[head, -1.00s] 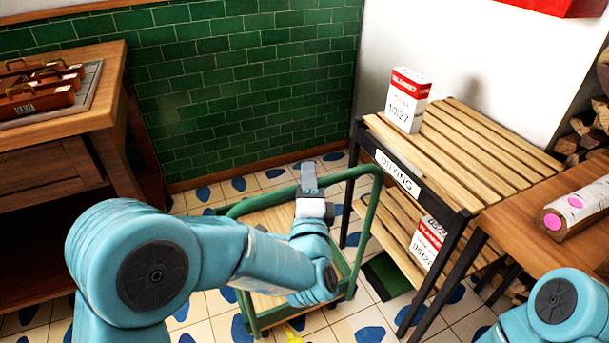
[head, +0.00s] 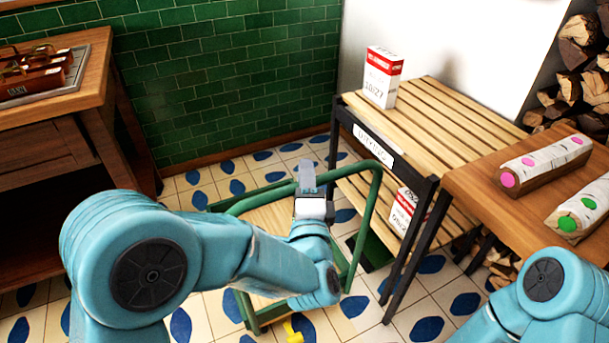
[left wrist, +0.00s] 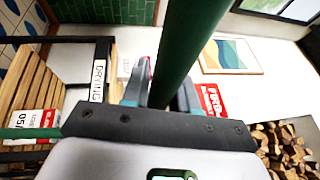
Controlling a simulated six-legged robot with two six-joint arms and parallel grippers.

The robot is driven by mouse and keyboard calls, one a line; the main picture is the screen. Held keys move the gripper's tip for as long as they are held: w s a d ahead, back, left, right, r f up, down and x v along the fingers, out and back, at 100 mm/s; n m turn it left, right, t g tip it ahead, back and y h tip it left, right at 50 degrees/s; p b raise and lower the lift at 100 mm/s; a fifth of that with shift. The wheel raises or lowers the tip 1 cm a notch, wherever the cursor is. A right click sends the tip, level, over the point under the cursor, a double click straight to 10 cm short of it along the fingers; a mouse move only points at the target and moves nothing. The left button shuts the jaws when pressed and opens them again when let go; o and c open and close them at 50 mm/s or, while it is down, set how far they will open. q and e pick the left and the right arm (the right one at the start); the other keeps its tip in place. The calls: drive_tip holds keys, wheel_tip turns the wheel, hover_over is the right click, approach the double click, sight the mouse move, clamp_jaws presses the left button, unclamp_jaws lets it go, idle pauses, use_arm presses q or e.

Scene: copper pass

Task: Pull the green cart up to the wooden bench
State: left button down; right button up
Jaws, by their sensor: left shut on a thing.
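The green cart (head: 371,200) stands on the tiled floor ahead of me, a tubular green frame with a wooden deck, partly hidden by my left arm. My left gripper (head: 307,180) is shut on the cart's top handle bar. In the left wrist view, the green bar (left wrist: 182,45) runs between the fingers of my left gripper (left wrist: 162,92). A wooden bench (head: 480,185) with two birch logs is at the right. Another wooden bench (head: 60,125) with a dark drawer is at the left. My right gripper is out of view; only part of that arm shows.
A slatted drying rack (head: 460,115) with a black frame stands close to the right of the cart. It bears a red and white box (head: 382,77), with another below. Firewood (head: 580,70) is stacked at the back right. Patterned floor is open left of the cart.

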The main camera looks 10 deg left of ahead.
use_arm(q)
drive_tip(key=shift+r, duration=0.1)
drive_tip(key=c, duration=1)
unclamp_jaws()
drive_tip(key=shift+o, duration=0.2)
